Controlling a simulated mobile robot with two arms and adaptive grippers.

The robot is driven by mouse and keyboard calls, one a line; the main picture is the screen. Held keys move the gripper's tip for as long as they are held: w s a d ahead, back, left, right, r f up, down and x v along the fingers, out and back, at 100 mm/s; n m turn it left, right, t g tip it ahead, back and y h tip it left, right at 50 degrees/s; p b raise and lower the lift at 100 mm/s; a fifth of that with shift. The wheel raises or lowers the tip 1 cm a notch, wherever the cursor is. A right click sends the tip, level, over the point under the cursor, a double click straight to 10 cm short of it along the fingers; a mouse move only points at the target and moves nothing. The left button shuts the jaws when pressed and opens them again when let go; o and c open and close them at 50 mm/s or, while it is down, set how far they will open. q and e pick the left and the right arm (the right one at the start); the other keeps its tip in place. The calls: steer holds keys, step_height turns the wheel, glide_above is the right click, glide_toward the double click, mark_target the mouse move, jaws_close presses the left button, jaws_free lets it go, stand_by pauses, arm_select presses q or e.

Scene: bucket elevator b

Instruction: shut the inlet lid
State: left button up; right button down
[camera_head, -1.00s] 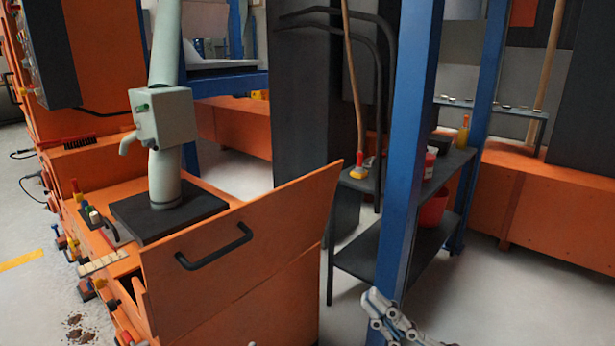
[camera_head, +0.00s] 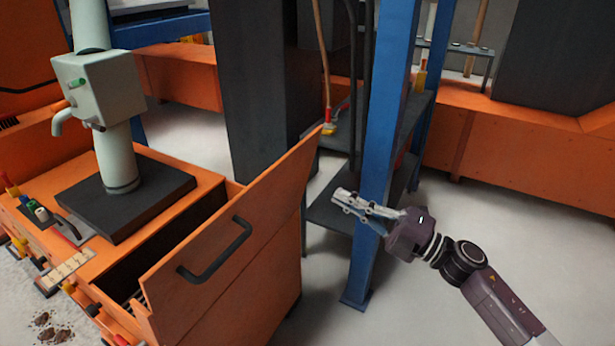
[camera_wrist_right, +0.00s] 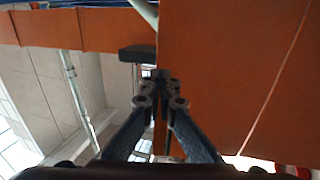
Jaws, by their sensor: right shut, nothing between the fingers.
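The inlet lid (camera_head: 265,205) is an orange panel with a black bar handle (camera_head: 215,252). It stands raised and tilted at the front right of the orange inlet box (camera_head: 262,300), and a dark opening (camera_head: 150,255) shows behind it. My right gripper (camera_head: 338,197) is shut and empty, to the right of the lid and apart from it, in front of the blue post. In the right wrist view the fingers (camera_wrist_right: 160,76) are together, with a large orange surface (camera_wrist_right: 240,75) to the right. My left gripper is not in view.
A blue post (camera_head: 385,140) stands right behind my right gripper, with dark shelves (camera_head: 335,212) beside it. A grey pipe with a box (camera_head: 105,85) rises from the orange machine top. Grey floor (camera_head: 480,230) is clear at the right.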

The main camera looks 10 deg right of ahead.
mark_target(281, 164)
steer(key=x, duration=1.3)
steer(key=shift+r, duration=0.1)
steer(key=shift+a, duration=0.1)
